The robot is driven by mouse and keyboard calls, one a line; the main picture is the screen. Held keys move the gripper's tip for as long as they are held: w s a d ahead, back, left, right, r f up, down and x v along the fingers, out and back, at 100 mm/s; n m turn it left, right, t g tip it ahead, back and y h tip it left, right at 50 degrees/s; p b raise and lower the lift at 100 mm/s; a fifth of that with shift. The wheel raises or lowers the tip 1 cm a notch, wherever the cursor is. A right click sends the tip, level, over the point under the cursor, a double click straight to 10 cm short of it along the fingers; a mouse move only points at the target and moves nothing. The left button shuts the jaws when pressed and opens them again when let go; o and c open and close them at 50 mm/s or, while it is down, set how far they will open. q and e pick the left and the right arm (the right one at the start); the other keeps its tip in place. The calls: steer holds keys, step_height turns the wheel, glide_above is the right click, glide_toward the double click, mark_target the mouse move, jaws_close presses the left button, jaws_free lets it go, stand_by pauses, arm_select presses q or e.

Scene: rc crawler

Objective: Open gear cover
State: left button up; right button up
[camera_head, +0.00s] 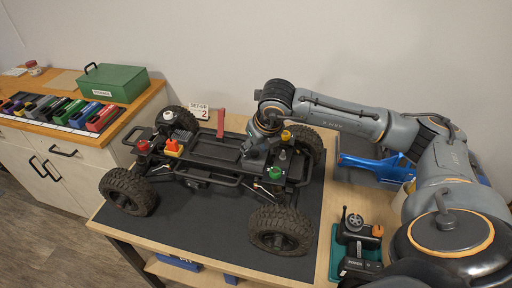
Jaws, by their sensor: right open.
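The RC crawler (215,148), a black chassis on big knobby tyres, stands on a dark mat (185,225) on the wooden table. I cannot tell for sure which of its parts is the gear cover. My right gripper (250,151) is small in the picture, pointing down over the right half of the chassis, close to the deck. It is open; its fingertips are hard to make out, and I cannot tell whether they touch anything. Just right of it are a green cap (275,172) and a yellow cap (286,135). My left gripper is not in view.
A green-and-black device (357,245) sits at the table's right, below my right arm. A blue object (365,162) lies behind the arm. A side cabinet holds a green box (114,82) and coloured bins (103,117).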

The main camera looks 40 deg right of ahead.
jaws_close()
